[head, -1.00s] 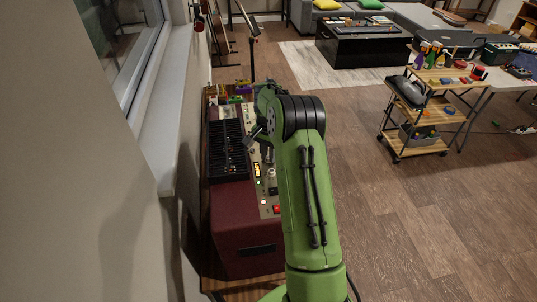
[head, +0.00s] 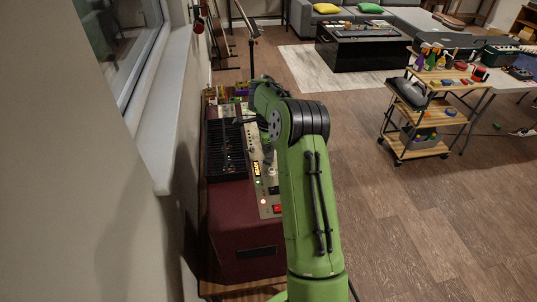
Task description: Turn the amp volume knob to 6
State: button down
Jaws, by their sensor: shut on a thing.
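The amp (head: 243,222) is a dark red cabinet at the left, by the wall. Its pale control panel (head: 266,185) runs along the top right side, with knobs, small lights and a red switch (head: 277,209). My green arm reaches over the panel from the front. My gripper (head: 266,152) is at the panel's far part, mostly hidden behind my arm, and shut on a knob there. The held knob, its pointer and its scale numbers are hidden or too small to read, so I cannot tell its setting.
A window sill (head: 172,110) and wall stand close along the amp's left. Small colourful items lie behind the amp. A wooden cart (head: 425,117) with tools stands at the right, beside a white table. The floor (head: 380,210) between the amp and cart is clear.

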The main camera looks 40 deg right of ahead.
jog(key=shift+m+b, duration=0.4)
jog(key=shift+m, duration=0.7)
jog(key=c, duration=1)
grip_release()
notch_tip(320, 180, up, 16)
jog(key=p, duration=0.5)
jog(key=shift+f, duration=0.1)
